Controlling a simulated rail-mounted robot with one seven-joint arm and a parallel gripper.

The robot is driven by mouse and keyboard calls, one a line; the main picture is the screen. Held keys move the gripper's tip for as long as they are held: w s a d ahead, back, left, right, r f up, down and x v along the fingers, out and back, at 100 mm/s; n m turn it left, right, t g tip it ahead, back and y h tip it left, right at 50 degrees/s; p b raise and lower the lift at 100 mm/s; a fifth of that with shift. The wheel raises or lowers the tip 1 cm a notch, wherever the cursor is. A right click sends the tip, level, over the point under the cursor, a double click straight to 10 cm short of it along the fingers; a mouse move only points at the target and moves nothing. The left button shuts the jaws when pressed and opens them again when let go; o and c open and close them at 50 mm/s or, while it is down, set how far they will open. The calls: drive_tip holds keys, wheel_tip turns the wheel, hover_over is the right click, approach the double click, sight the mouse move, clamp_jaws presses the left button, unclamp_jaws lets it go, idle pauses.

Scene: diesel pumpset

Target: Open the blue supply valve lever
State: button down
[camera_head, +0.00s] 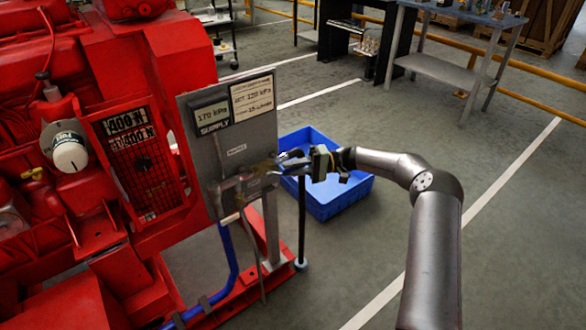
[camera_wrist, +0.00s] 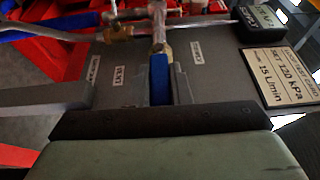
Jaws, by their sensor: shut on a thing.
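The blue valve lever (camera_wrist: 159,78) shows in the wrist view, pointing from a brass fitting on the pipe toward my gripper. My gripper (camera_wrist: 162,94) is shut on the lever, with finger parts on both sides of it. In the head view my gripper (camera_head: 294,163) reaches the right edge of the grey panel (camera_head: 235,130) from the right. The lever itself cannot be made out there, as my gripper and the pipework cover it. The lever's tip is hidden by the gripper body in the wrist view.
The panel carries a 170 kPa supply display (camera_head: 212,117) and a set-point card (camera_head: 252,97). Pipes and a second brass valve (camera_wrist: 118,32) lie close by. A red engine (camera_head: 150,70) stands left. A blue crate (camera_head: 345,200) sits on the floor behind my gripper.

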drive_tip(key=c, duration=1.3)
unclamp_jaws()
drive_tip(key=shift+b+v, duration=1.85)
drive_tip(key=shift+v, duration=6.85)
